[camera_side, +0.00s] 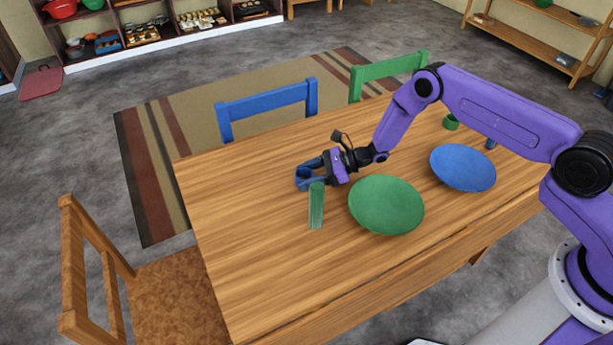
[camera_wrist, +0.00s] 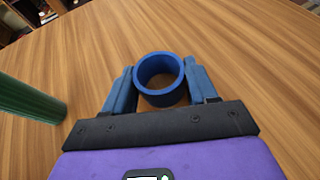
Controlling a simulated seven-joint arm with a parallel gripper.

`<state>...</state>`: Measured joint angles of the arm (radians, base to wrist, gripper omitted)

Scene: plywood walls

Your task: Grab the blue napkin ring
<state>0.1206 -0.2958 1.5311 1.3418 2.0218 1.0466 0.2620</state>
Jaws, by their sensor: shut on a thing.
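The blue napkin ring (camera_wrist: 163,98) is a short, thick-walled open cylinder, with its opening facing up in the wrist view. It sits between the two blue fingers of my gripper (camera_wrist: 160,84), which are shut on its outer sides. In the side view, my gripper (camera_side: 308,172) reaches in low over the left half of the wooden table. The ring is hard to tell from the blue fingers there. I cannot tell whether the ring still touches the table.
A green upright cylinder (camera_side: 316,206) stands close to my gripper and also shows in the wrist view (camera_wrist: 24,98). A green plate (camera_side: 386,205) and a blue plate (camera_side: 462,168) lie to the right. A small green ring (camera_side: 450,122) is farther back. The table's left side is clear.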

